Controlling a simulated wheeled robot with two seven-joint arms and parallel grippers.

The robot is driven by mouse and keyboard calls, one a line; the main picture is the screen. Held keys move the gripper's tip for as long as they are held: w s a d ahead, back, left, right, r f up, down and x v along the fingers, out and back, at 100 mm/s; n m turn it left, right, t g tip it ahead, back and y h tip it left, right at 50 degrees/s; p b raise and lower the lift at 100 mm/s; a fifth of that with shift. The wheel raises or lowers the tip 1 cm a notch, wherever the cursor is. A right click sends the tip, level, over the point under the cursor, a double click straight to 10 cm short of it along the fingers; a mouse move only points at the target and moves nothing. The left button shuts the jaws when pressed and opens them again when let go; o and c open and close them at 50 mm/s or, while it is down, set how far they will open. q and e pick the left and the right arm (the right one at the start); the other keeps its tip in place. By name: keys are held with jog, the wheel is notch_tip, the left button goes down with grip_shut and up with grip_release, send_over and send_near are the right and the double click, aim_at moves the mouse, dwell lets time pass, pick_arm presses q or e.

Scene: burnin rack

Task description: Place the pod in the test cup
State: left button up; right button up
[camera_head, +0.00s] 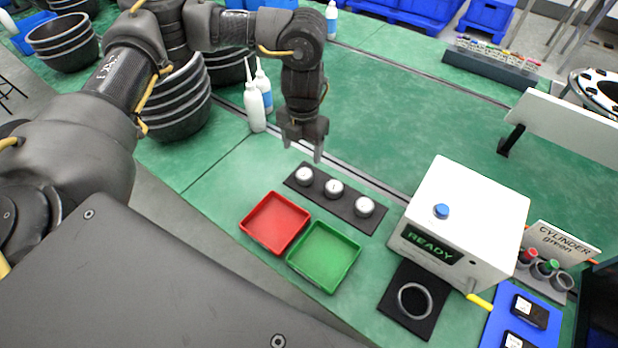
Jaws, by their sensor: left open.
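Three white round pods with silver rims, a left one (304,175), a middle one (333,188) and a right one (364,206), sit in a row on a dark strip (349,199). The test cup (414,300) is a dark round cup with a grey rim on a black square pad, in front of a white box (462,225) whose screen reads READY. It looks empty. My left gripper (302,150) is open and empty, pointing down just behind the left and middle pods, apart from them. My right gripper is not in view.
A red tray (275,222) and a green tray (324,256), both empty, lie in front of the strip. White bottles (254,108) and stacked dark bowls (178,105) stand at left. A sign reading CYLINDER green (563,243) stands at right.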

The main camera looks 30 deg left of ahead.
pick_arm(q)
send_over(304, 174)
notch_tip(304, 174, down, 6)
jog(key=shift+a+r, duration=0.1)
jog(key=shift+r, duration=0.05)
jog(key=shift+f+p, duration=0.45)
jog(key=shift+f, duration=2.15)
jog(key=c, duration=1.1)
jog(key=shift+c, duration=0.2)
jog(key=shift+r, duration=0.1)
